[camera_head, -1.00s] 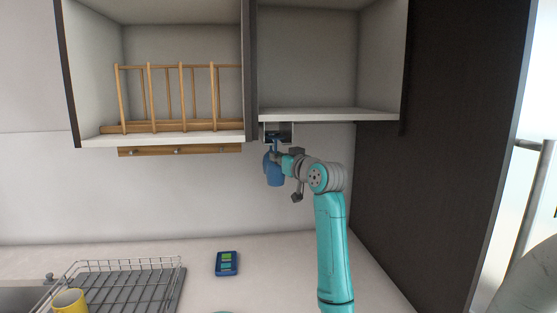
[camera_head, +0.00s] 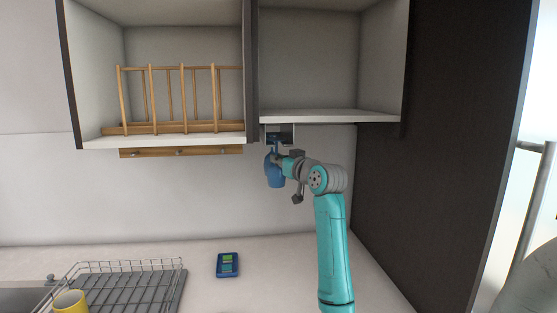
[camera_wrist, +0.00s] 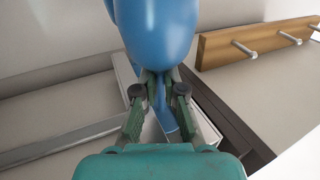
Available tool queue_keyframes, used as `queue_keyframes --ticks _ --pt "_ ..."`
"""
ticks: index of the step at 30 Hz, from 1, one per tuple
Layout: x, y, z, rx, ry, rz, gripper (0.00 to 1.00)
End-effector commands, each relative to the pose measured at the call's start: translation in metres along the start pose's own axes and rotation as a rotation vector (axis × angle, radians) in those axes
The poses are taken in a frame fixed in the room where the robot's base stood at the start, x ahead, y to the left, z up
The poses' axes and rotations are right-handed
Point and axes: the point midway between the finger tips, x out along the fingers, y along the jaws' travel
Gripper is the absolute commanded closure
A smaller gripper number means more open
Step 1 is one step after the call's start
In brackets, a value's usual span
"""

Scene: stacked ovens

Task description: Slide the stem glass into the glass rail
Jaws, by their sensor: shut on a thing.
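The blue stem glass (camera_head: 274,169) hangs bowl down, slightly tilted, just below the right cabinet. My gripper (camera_wrist: 160,92) is shut on its stem, with one finger on each side. In the wrist view the bowl (camera_wrist: 155,30) fills the top middle, and the stem runs down between the fingers. The glass rail (camera_head: 287,130) is the small grey channel under the left end of the right cabinet. The glass's foot is at the rail's lower opening in the head view. Whether the foot is inside the rail or just below it, I cannot tell.
A wooden peg strip (camera_head: 181,152) is under the left cabinet; it also shows in the wrist view (camera_wrist: 255,42). A wooden rack (camera_head: 170,128) stands in that cabinet. Below are a wire drainer (camera_head: 130,285), a yellow mug (camera_head: 70,302) and a blue device (camera_head: 227,265). A dark panel (camera_head: 440,140) is at right.

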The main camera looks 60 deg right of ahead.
Motion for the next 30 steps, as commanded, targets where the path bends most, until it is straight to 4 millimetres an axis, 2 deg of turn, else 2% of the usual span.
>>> queue_keyframes --ticks 6,9,10,11,19,23,26,30 --pt "0.000 0.000 0.000 0.000 0.001 0.000 1.00" --pt "0.000 0.000 0.000 0.000 0.001 0.000 0.71" --pt "0.000 0.000 0.000 0.000 0.001 0.000 0.64" --pt "0.000 0.000 0.000 0.000 0.001 0.000 0.62" --pt "0.000 0.000 0.000 0.000 -0.001 0.000 0.62" --pt "-0.007 0.001 0.000 0.000 0.000 0.001 0.62" --pt "-0.021 0.001 0.001 0.000 0.001 0.002 0.62" --pt "-0.048 0.001 0.001 0.000 0.001 0.003 0.62"
